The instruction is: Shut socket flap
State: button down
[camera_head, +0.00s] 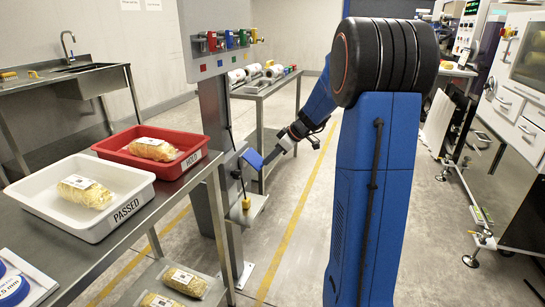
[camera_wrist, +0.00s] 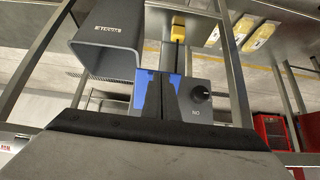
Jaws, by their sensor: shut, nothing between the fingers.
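The blue socket flap (camera_head: 253,158) stands out at a tilt from the grey post's side in the head view, so it looks open. My gripper (camera_head: 270,156) is shut and empty, with its tips close to the flap's right edge. In the wrist view the dark shut fingers (camera_wrist: 171,92) lie in front of the blue flap (camera_wrist: 146,90) and hide part of it. Whether they touch it I cannot tell. Behind it is a grey box with a black knob (camera_wrist: 200,93). The socket opening itself is hidden.
A grey post (camera_head: 213,120) carries coloured items at its top and a yellow plug (camera_head: 246,203) low down. A grey hood (camera_wrist: 108,42) is close to my fingers in the wrist view. A table with a red tray (camera_head: 180,168) and white tray (camera_head: 40,197) stands left.

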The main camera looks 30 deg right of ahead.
dwell(0.4)
jog(key=w+a+f+t+y, duration=0.1)
jog(key=w+a+f+t, duration=0.1)
jog(key=f, duration=0.5)
jog(key=shift+w+a+f+y, duration=0.3)
jog(key=shift+w+a+y, duration=0.15)
jog(key=shift+w, duration=0.4)
jog(key=shift+r, duration=0.2)
dwell(0.7)
